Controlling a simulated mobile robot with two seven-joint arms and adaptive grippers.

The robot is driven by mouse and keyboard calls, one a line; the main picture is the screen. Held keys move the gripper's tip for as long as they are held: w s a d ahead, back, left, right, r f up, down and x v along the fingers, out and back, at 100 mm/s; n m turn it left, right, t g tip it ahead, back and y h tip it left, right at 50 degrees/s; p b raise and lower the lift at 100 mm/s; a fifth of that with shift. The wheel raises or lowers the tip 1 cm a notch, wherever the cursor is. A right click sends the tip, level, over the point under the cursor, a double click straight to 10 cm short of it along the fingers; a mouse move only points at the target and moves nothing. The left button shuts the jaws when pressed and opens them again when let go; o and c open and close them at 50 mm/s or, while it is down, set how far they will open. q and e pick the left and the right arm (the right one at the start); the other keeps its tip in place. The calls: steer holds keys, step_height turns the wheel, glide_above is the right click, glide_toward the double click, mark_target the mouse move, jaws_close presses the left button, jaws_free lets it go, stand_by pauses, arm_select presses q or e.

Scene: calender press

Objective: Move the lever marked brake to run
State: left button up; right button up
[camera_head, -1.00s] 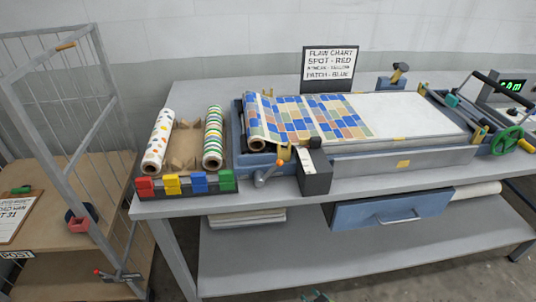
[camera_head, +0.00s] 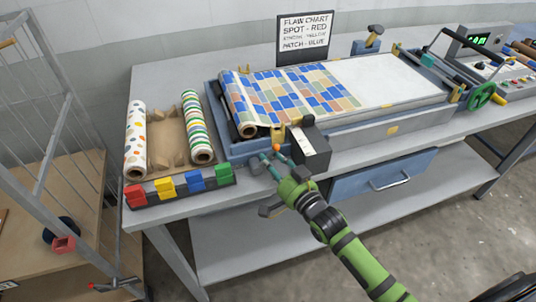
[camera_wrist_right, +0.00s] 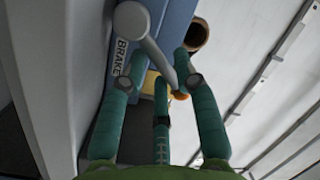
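The brake lever (camera_wrist_right: 152,48) is a grey bar with a round hub and an orange knob (camera_wrist_right: 180,96), in the right wrist view. The word BRAKE (camera_wrist_right: 121,56) is on a pale label on the blue frame beside it. No run mark can be read. In the head view the orange knob (camera_head: 276,147) shows at the front left of the press (camera_head: 238,150). My right gripper (camera_head: 270,157) is at the lever; its teal fingers also show in the right wrist view (camera_wrist_right: 160,64). They are spread apart on both sides of the lever, not visibly closed on it. My left gripper is out of view.
A black box (camera_head: 311,150) stands just right of the lever. Patterned sheet (camera_head: 290,95) lies on the press bed. Two rolls (camera_head: 136,145) and coloured blocks (camera_head: 165,188) are to the left. A wire cage cart (camera_head: 45,150) stands far left. A blue drawer (camera_head: 385,180) is below.

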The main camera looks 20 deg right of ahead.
steer(key=shift+w+a, duration=0.2)
steer(key=shift+w, duration=0.45)
steer(key=shift+w+a+f, duration=0.1)
steer(key=shift+w, duration=0.35)
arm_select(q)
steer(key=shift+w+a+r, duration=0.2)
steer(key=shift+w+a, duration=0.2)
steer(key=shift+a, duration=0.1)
arm_select(e)
steer(key=shift+s, duration=0.1)
jaws_close()
